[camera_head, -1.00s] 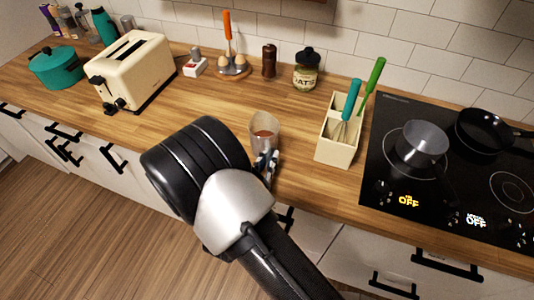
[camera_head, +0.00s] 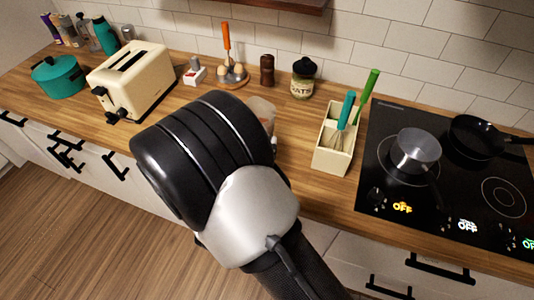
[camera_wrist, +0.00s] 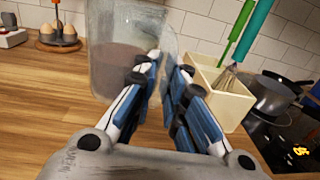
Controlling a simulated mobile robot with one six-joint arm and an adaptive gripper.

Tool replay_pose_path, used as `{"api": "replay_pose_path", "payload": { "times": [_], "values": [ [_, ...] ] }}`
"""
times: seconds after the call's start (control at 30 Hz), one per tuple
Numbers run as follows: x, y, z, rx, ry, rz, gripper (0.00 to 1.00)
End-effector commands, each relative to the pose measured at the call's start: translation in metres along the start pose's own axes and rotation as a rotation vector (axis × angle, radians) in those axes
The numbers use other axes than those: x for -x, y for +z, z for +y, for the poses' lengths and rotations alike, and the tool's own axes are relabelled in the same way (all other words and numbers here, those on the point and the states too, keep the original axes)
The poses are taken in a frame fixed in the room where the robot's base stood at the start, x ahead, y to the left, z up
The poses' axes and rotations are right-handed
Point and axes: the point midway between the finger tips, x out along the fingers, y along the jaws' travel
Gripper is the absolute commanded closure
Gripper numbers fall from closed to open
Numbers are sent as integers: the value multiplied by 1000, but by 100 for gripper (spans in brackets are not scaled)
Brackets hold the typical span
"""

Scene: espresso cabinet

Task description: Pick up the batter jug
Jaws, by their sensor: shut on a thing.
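The batter jug (camera_wrist: 130,50) is a clear, see-through container with brown batter in its lower part. It stands upright just left of my fingertips in the wrist view. My gripper (camera_wrist: 167,78) is shut on the jug at its right side, where the handle would be; the fingers hide the exact contact. In the head view, only the upper right part of the jug (camera_head: 265,108) shows behind my wrist, and my fingers are hidden there. It seems held above the wooden counter (camera_head: 190,105), but its base is hard to judge.
A cream utensil holder (camera_head: 334,150) with green and teal handled tools stands close right of the jug. Further right is the black hob (camera_head: 380,205) with a saucepan (camera_head: 415,152). A toaster (camera_head: 130,78) stands left. An oats jar (camera_head: 303,80) and egg stand (camera_head: 232,78) are behind.

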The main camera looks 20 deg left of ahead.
Motion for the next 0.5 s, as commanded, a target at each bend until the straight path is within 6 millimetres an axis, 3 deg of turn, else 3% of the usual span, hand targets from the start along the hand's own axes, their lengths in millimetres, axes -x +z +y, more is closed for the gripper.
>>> {"api": "replay_pose_path", "payload": {
  "times": [0.1, 0.5],
  "values": [
    [0, 20, 0, -4, 0, -1, 100],
    [0, 69, 0, -3, 0, -1, 100]
  ]
}}
